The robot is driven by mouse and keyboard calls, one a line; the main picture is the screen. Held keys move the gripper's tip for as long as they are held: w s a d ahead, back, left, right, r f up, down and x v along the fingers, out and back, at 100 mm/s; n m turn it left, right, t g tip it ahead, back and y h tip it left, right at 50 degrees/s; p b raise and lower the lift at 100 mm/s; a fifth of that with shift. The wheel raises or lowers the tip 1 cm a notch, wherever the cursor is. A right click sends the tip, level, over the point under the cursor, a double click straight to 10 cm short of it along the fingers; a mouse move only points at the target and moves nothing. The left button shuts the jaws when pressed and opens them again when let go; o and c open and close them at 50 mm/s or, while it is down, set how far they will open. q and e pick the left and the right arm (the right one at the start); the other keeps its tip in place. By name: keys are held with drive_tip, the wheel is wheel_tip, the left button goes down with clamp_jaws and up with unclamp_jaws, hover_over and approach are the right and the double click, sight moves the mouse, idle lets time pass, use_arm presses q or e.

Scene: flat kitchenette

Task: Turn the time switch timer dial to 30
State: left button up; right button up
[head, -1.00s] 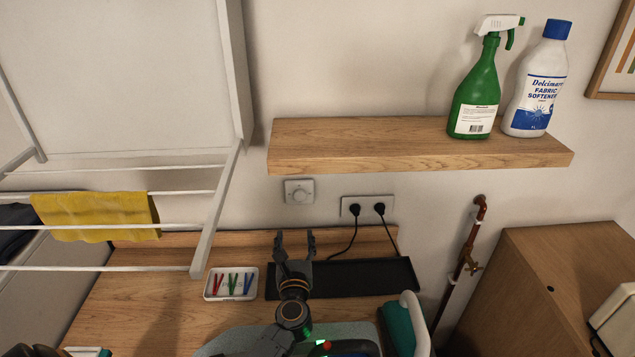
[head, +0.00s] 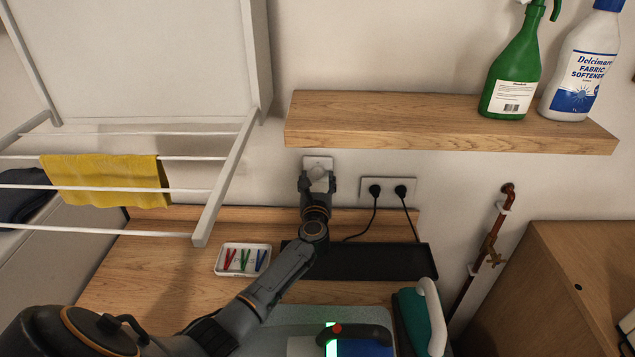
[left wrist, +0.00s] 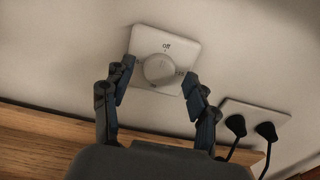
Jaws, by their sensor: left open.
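The time switch is a white square plate (head: 317,162) on the wall under the wooden shelf. Its round dial (left wrist: 159,70) shows in the left wrist view, with the word "off" printed above it; the other marks are too small or hidden to read. My left gripper (head: 317,182) is open in front of the switch. In the left wrist view its fingertips (left wrist: 158,80) stand on either side of the dial, over the plate's left and right edges. I cannot tell whether they touch anything. My right gripper is not in view.
A wooden shelf (head: 450,127) juts out just above the switch. A socket with two black plugs (head: 388,190) is close on the right. A drying rack (head: 215,195) with a yellow cloth stands left. A black tray (head: 375,262) and a peg dish (head: 242,259) lie below.

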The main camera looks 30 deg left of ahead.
use_arm(q)
drive_tip(key=shift+w+a+r, duration=0.1)
drive_tip(key=shift+w+a, duration=0.2)
drive_tip(key=shift+w, duration=0.05)
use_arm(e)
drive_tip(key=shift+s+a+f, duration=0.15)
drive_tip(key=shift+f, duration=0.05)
use_arm(q)
drive_tip(key=shift+c, duration=0.2)
drive_tip(key=c, duration=1.1)
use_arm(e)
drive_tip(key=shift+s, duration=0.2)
use_arm(q)
drive_tip(key=shift+m, duration=0.3)
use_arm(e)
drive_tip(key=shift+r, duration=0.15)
